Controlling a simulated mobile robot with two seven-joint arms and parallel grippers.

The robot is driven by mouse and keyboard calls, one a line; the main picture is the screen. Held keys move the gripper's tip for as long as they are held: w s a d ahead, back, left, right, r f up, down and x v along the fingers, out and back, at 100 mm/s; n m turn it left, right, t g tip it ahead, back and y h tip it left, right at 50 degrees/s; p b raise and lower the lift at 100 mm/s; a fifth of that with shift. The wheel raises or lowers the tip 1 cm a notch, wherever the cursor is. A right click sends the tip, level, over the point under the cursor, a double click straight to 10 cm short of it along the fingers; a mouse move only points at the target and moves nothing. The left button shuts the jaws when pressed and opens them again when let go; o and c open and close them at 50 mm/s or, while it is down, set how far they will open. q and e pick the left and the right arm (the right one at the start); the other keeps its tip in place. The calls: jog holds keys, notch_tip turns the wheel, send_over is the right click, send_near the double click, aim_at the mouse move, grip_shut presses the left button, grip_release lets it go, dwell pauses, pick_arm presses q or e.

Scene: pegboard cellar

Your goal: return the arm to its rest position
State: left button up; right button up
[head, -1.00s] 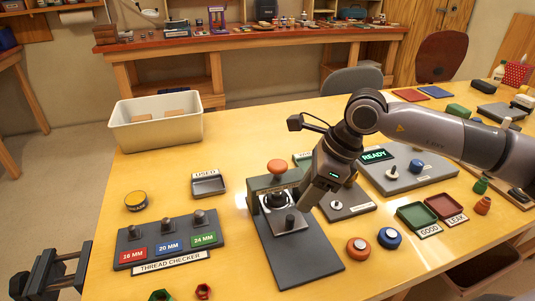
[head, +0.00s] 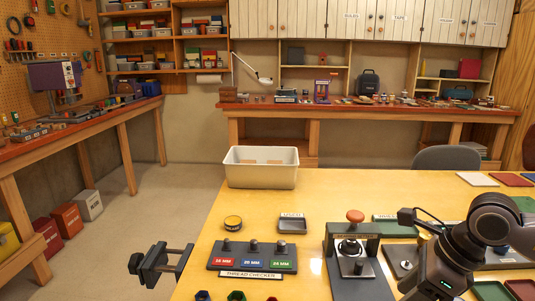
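My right arm comes in from the lower right. Its grey gripper body (head: 437,277) hangs over the table to the right of the press (head: 352,250), apart from it in the picture. The fingers are cut off or hidden at the bottom edge, so I cannot tell whether they are open or hold anything. No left arm or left gripper shows.
Floor beyond the left edge is clear.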

jog(key=s+a+r+g+y, duration=0.15)
jog(key=a+y, duration=0.25)
jog(key=a, duration=0.4)
jog(key=s+a+t+y, duration=0.1)
jog(key=s+a+y, duration=0.2)
jog(key=a, duration=0.4)
jog(key=a+r+m+t+y, duration=0.6)
jog(key=r+m+t+y, duration=0.2)
jog(key=r+m, duration=0.4)
jog(key=w+d+f+m+t+h, duration=0.1)
jog(key=d+f+m+t+h, duration=0.2)
jog(key=d+f+m+h, duration=0.8)
jog(key=w+d+f+m+t+h, duration=0.1)
jog(key=d+f+m+t+h, duration=0.45)
jog(key=m, duration=1.05)
jog(key=s+d+f+m+g+h, duration=0.15)
jog(key=s+f+m+g, duration=0.25)
jog(key=s+f+g, duration=0.5)
jog(key=s+d+f+m+g+h, duration=0.1)
jog(key=s+d+f+m+g, duration=0.15)
jog(key=s+f+g, duration=0.65)
pick_arm(q)
jog(key=shift+s+r+p, duration=0.25)
jog(key=shift+r+p, duration=0.95)
pick_arm(e)
jog(key=w+a+f+t+y, duration=0.2)
jog(key=w+a+f+t, duration=0.1)
jog(key=t, duration=0.7)
jog(key=shift+w+a+f, duration=0.3)
jog(key=shift+w+f, duration=0.15)
